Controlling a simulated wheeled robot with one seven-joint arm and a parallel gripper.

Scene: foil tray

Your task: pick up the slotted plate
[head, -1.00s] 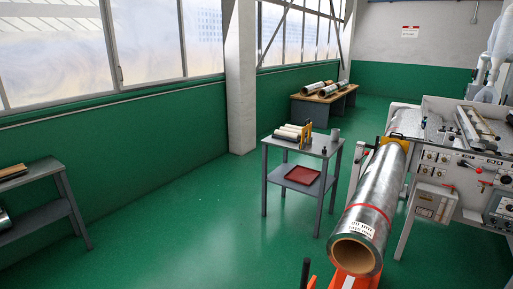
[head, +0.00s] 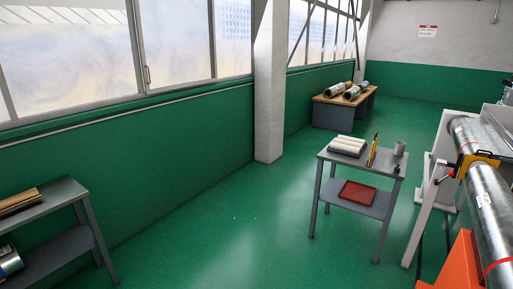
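No thing in view can be made out for certain as the slotted plate. On the small grey two-level table (head: 390,172) at right of centre, a thin yellow upright piece (head: 372,151) stands near the middle of the top; at this size I cannot tell whether it has slots. To its left lie several pale rolls (head: 347,143) on a dark base. A grey cup (head: 399,149) stands at the back right corner, with a small dark item (head: 396,169) in front of it. My gripper is not in view.
A red tray (head: 357,193) lies on the table's lower shelf. A large foil roll (head: 485,205) and an orange part (head: 460,262) stand at right. A grey bench (head: 50,203) is at left, a wooden desk (head: 330,112) behind. The green floor (head: 230,230) between is clear.

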